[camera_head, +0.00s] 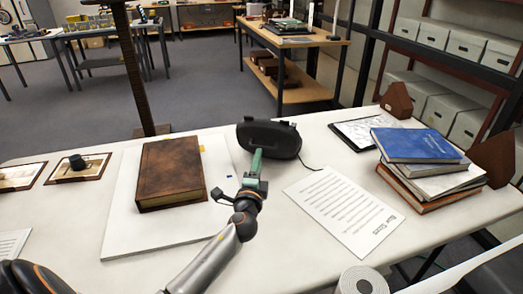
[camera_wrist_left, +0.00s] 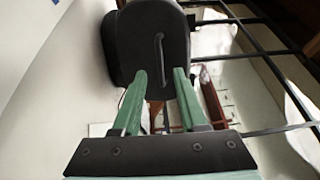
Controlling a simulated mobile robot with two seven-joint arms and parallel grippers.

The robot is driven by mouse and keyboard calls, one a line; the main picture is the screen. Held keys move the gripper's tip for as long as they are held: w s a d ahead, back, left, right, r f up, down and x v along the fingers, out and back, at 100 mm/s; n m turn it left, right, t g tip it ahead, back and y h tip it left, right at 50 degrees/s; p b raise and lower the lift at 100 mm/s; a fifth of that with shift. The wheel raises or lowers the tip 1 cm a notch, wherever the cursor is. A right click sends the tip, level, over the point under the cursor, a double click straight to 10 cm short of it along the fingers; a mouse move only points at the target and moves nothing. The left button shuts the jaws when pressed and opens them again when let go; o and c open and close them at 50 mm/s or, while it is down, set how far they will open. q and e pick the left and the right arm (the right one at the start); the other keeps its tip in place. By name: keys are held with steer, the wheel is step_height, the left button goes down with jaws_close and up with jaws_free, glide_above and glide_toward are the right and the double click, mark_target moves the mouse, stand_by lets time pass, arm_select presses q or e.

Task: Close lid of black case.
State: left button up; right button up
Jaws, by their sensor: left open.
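The black case (camera_head: 270,137) is a dark, rounded case near the far edge of the white table, behind my left gripper. In the left wrist view the case (camera_wrist_left: 152,38) shows a dark rounded panel with a thin handle-like bar, just beyond the fingertips. Whether this panel is the lid, and how far the lid stands open, I cannot tell. My left gripper (camera_head: 256,160) has green fingers, open and pointing at the case's near side. In the wrist view the gripper (camera_wrist_left: 160,75) has nothing between its fingers. Contact with the case is unclear. My right gripper is not in view.
A brown book (camera_head: 170,172) lies on a white board (camera_head: 125,228) left of my left arm. A printed sheet (camera_head: 342,210) lies to the right. A stack of books (camera_head: 425,160) stands farther right. A paper roll (camera_head: 362,281) is at the front edge. A thin cable trails right from the case.

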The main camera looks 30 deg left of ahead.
mark_target(266, 144)
arm_select(q)
steer(key=shift+x, duration=2.65)
steer(key=shift+d, duration=0.1)
steer(key=shift+c, duration=0.2)
jaws_close()
